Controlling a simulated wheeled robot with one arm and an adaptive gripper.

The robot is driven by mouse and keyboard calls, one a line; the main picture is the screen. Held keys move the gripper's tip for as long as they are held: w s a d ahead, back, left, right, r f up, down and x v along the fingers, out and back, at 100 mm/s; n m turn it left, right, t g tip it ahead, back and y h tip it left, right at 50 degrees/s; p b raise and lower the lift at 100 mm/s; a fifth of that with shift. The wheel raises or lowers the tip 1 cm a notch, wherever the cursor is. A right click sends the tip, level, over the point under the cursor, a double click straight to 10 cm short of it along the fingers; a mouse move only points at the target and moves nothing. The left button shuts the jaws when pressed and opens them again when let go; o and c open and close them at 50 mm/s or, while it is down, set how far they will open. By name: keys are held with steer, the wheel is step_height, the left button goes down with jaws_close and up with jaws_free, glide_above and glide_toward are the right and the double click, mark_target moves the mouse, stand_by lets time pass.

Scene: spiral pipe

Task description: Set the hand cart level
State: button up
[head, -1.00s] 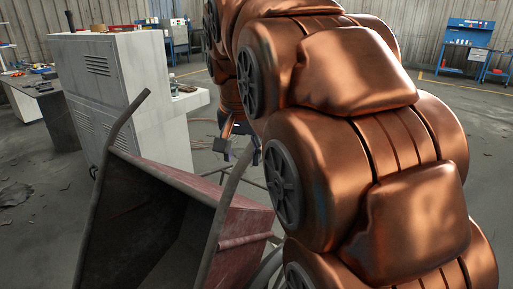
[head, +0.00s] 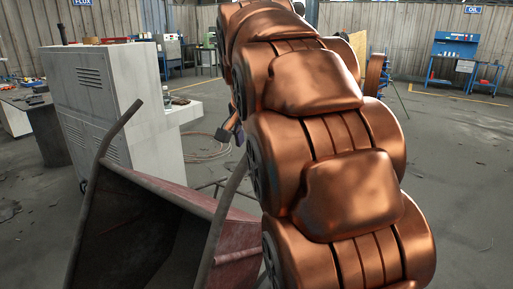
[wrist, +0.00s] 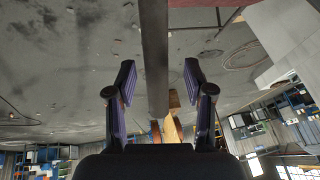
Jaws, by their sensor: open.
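The hand cart (head: 170,192) stands tilted at the lower left of the head view, its dark red tray showing its open inside. Its two grey bar handles, the left (head: 110,140) and the right (head: 222,215), slant upward. My gripper (head: 230,133) is near the upper end of the right handle, partly hidden behind my copper-coloured arm. In the wrist view my gripper (wrist: 159,68) is open, its two dark fingers apart. A dark bar (wrist: 155,40), seemingly a cart handle, runs through the gap between them. I cannot tell whether it touches either finger.
A grey cabinet (head: 95,100) stands close behind the cart. A workbench (head: 30,110) is at the far left, and a blue tool bench (head: 455,58) at the back right. The floor on the right (head: 465,190) is clear.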

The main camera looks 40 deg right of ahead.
steer(key=shift+x, duration=1.5)
steer(key=shift+c, duration=0.2)
steer(key=c, duration=0.8)
steer(key=shift+r, duration=0.1)
jaws_close()
